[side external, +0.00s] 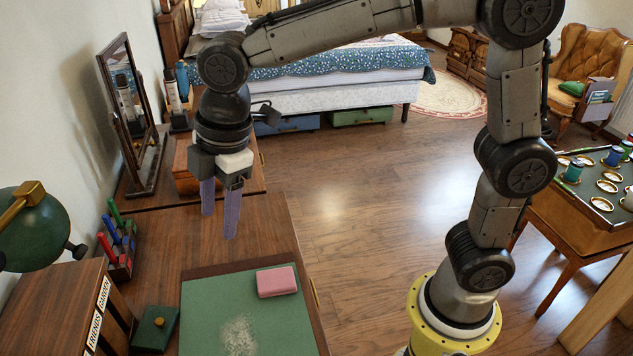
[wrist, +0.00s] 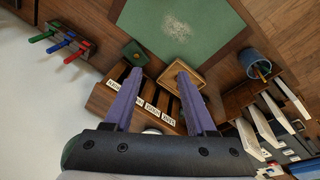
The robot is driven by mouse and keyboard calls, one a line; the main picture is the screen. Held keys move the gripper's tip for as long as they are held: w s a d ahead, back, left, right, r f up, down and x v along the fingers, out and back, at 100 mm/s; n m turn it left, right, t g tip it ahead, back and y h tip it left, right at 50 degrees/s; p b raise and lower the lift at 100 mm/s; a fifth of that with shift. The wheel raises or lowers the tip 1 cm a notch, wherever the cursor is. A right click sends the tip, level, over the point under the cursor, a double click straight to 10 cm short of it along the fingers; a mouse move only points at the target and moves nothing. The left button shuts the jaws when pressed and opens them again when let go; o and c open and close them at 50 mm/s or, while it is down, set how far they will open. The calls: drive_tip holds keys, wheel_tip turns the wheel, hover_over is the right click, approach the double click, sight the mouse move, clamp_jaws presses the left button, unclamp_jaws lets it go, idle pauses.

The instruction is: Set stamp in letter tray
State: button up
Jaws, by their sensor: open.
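No single object is clearly the stamp. A dark green block with a brass knob (side external: 155,328) sits left of the mat, and shows in the wrist view (wrist: 134,54). A rack with green, blue and red handles (side external: 120,262) is farther left. A wooden box with labelled slots (side external: 62,300) is at the front left; I cannot tell whether it is the letter tray.
A pink block (side external: 277,281) lies on the green mat (side external: 205,310). A green lamp (side external: 35,228) and mirror (side external: 130,110) stand at left. The wrist view shows a small wooden tray (wrist: 194,69), a blue cup (wrist: 255,62) and a rack with white envelopes (wrist: 262,122).

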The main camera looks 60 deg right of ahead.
drive_tip(key=s+d+r+m+t, duration=0.25)
drive_tip(key=s+d+m, duration=0.5)
drive_tip(key=d, duration=0.45)
drive_tip(key=s+d+f+m, duration=0.1)
drive_tip(key=s+d+m, duration=0.2)
drive_tip(key=s+m, duration=0.1)
drive_tip(key=s+d+f+m+h, duration=0.1)
drive_tip(key=s+d+f+m, duration=0.1)
drive_tip(key=s, duration=0.5)
drive_tip(key=shift+d+f+m+t, duration=0.2)
drive_tip(key=shift+d+m+t, duration=0.25)
drive_tip(key=shift+d+m, duration=0.5)
